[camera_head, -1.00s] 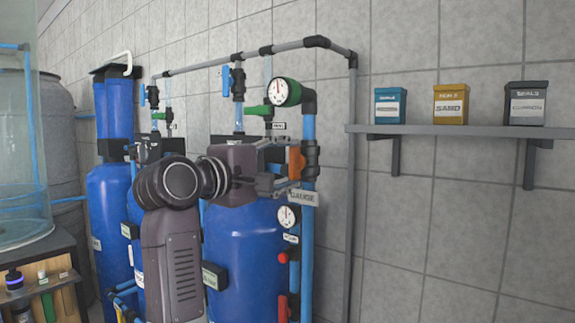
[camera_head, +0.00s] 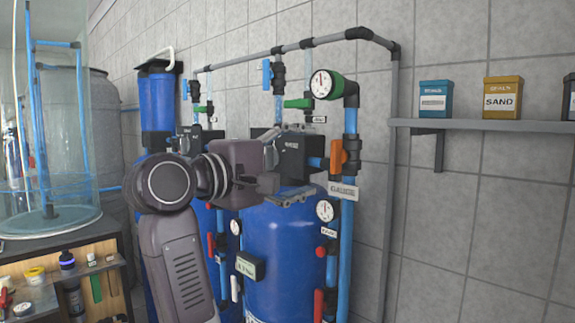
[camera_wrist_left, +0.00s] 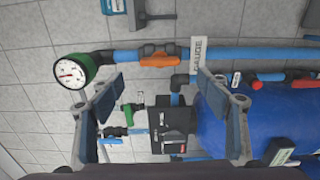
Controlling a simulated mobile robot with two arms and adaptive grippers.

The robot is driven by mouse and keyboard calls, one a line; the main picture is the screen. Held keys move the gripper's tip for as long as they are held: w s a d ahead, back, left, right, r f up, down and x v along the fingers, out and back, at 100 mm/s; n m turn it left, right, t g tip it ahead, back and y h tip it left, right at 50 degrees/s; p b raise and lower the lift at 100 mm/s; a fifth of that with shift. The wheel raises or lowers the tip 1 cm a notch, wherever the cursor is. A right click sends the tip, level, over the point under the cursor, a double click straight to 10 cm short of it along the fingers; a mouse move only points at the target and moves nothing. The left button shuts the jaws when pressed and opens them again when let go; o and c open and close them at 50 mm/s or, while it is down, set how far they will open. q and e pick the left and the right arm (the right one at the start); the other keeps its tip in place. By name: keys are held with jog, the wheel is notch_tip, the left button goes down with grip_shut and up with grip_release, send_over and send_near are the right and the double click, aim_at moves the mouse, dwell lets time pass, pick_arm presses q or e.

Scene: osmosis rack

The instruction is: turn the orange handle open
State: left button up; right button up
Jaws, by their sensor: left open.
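The orange handle (camera_head: 338,157) sits on a dark valve on the vertical blue pipe at the right of the rack, and lies along that pipe. It also shows in the left wrist view (camera_wrist_left: 160,60), beyond the fingertips and toward the top of the picture. My left gripper (camera_head: 318,162) comes in from the left at about the handle's height. Its two fingers are spread wide with nothing between them, and in the left wrist view (camera_wrist_left: 163,82) the handle appears clear of both. My right gripper is in neither view.
A round gauge (camera_head: 325,84) with a green valve is above the handle, and a "GAUGE" label (camera_head: 342,190) and lower gauge (camera_head: 326,210) are below. A black valve block (camera_head: 292,157) and blue tank (camera_head: 285,250) stand behind the fingers. A shelf (camera_head: 480,126) is on the right wall.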

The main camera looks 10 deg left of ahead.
pick_arm(q)
jog(key=shift+v, duration=2.35)
